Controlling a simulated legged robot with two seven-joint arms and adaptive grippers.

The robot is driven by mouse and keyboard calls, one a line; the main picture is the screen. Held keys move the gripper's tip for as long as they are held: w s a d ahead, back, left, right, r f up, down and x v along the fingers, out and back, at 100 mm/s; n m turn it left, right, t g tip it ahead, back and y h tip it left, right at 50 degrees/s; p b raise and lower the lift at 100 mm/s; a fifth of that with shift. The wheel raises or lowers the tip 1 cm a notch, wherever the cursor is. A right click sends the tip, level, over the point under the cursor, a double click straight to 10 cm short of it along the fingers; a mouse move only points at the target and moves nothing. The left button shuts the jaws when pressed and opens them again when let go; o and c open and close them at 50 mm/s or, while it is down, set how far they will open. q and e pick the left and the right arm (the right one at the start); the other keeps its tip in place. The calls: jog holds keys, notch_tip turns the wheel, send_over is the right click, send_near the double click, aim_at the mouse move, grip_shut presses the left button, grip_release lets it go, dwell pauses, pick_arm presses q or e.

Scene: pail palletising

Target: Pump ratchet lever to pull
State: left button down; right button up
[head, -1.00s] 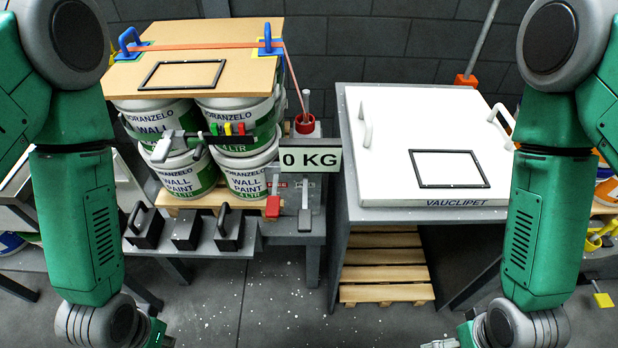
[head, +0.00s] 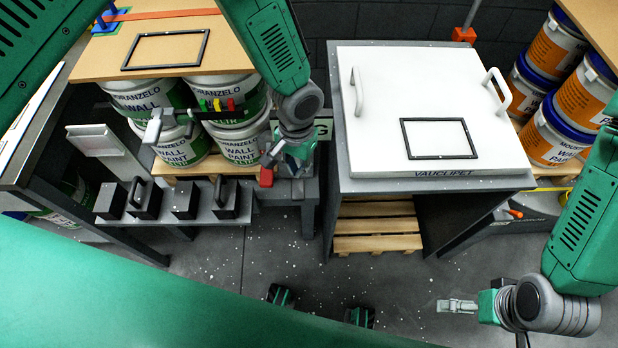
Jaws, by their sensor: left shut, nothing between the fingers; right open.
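The orange strap (head: 165,15) crosses the wooden board (head: 225,48) on top of the stacked paint pails (head: 240,148). The red ratchet that the strap runs down to at the board's right is hidden now behind my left arm. My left gripper (head: 272,156) is shut and empty, low in front of that spot, beside the pails. A red-handled lever (head: 266,177) shows just below it; I cannot tell whether they touch. My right gripper (head: 458,306) is open and empty, above the floor at the lower right, apart from everything.
A white lid panel (head: 375,90) with two handles lies on the grey stand to the right, with a pallet (head: 375,240) beneath. Several black blocks (head: 184,200) stand on the low bench. Orange-labelled pails (head: 550,130) stand at the right. The floor in front is clear.

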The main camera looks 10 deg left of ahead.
aim_at(299, 187)
pick_arm(q)
jog(key=shift+w+d+r, duration=0.3)
jog(key=shift+w+r, duration=0.05)
jog(key=shift+w, duration=0.1)
jog(key=f+b, duration=0.1)
jog(key=f, duration=0.1)
jog(key=f+b, duration=0.4)
jog(key=f, duration=0.1)
jog(key=shift+s+a, duration=0.1)
jog(key=shift+s, duration=0.25)
jog(key=shift+f, duration=0.1)
